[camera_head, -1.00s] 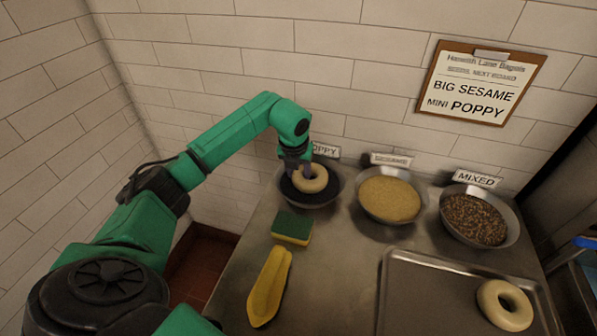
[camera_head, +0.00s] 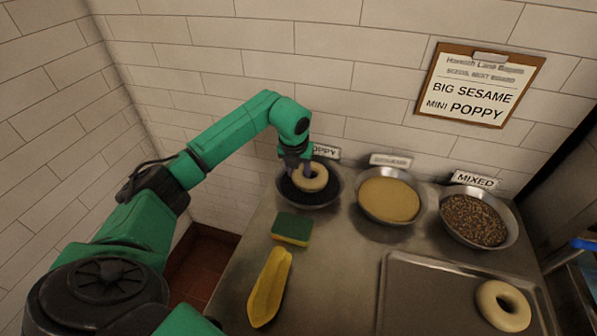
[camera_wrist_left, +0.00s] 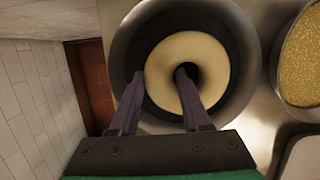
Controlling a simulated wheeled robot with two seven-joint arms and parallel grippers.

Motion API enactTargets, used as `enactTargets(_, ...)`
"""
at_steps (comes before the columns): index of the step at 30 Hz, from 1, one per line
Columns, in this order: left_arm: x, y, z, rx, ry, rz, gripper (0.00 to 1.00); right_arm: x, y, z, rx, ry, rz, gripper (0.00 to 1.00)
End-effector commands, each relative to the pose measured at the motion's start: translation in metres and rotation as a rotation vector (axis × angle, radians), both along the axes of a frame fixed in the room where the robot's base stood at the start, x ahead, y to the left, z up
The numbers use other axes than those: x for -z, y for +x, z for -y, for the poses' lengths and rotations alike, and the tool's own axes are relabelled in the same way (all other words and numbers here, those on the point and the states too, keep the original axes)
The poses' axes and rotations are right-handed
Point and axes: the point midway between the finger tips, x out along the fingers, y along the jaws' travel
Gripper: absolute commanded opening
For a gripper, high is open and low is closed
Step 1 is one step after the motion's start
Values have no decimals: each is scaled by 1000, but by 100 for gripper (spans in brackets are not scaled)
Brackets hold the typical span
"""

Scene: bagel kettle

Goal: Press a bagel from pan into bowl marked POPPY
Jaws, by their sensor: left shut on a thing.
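A pale bagel (camera_head: 312,178) is in the bowl of black seeds marked POPPY (camera_head: 312,203), at the back left of the steel counter. My left gripper (camera_head: 296,168) reaches down over this bowl and is shut on the bagel's ring. In the left wrist view one finger of the gripper (camera_wrist_left: 160,84) is in the hole and the other is outside the ring of the bagel (camera_wrist_left: 190,46). The bagel appears to rest on the seeds. Another pale bagel (camera_head: 486,300) lies on the metal pan (camera_head: 420,290) at the front right. My right gripper is not in view.
Bowls of sesame (camera_head: 389,199) and mixed seeds (camera_head: 473,220) stand to the right. A green and yellow sponge (camera_head: 291,229) and a yellow scoop (camera_head: 269,288) lie at the counter's left. A clipboard (camera_head: 478,85) on the wall reads BIG SESAME, MINI POPPY.

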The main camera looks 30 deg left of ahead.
Motion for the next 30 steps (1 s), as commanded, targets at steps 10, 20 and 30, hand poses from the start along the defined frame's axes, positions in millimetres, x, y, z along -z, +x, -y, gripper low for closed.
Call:
enactTargets(10, -41, 0, 0, 0, 0, 1, 0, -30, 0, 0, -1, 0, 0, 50)
enactTargets(20, -73, 0, 0, 0, 0, 1, 0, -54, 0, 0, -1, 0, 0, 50)
enactTargets(30, -92, 0, 0, 0, 0, 1, 0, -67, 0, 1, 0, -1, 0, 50)
